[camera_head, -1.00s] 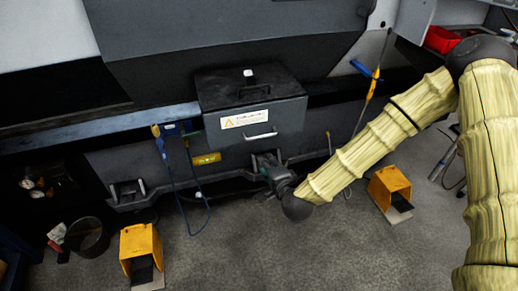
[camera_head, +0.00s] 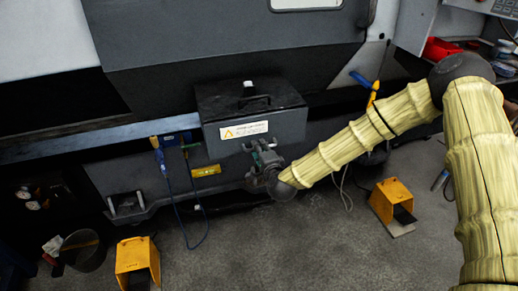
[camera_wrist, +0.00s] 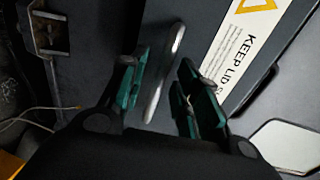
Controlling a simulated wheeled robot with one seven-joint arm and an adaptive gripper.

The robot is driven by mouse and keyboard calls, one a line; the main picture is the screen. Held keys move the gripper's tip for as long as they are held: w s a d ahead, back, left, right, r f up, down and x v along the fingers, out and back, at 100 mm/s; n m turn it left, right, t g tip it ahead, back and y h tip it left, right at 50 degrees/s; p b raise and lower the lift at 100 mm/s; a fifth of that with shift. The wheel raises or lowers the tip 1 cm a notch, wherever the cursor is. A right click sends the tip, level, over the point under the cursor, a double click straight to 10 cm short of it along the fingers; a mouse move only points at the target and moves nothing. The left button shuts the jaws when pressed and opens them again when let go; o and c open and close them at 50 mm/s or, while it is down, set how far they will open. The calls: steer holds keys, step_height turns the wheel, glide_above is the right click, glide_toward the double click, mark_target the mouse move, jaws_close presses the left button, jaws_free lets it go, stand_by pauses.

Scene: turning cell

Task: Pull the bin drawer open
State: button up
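The bin drawer (camera_head: 285,126) is a dark grey box with a warning label (camera_head: 244,130), set in the front of the machine. Its front handle is hidden behind my gripper in the head view. The wrist view shows the handle (camera_wrist: 165,75) as a rounded silver bar. My gripper (camera_head: 258,152) is at the drawer's front, at handle height. In the wrist view my gripper (camera_wrist: 168,97) is open, with one green-padded finger on each side of the bar. Gaps show between the bar and both fingers. The drawer looks flush with no visible opening.
Two yellow foot-pedal housings stand on the floor, one at left (camera_head: 137,262) and one at right (camera_head: 391,201). A blue cable (camera_head: 180,213) hangs left of the drawer. The floor below the drawer is mostly clear.

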steer(key=shift+w+a+f, duration=0.1)
steer(key=shift+w+a, duration=0.1)
steer(key=shift+w, duration=0.35)
jaws_close()
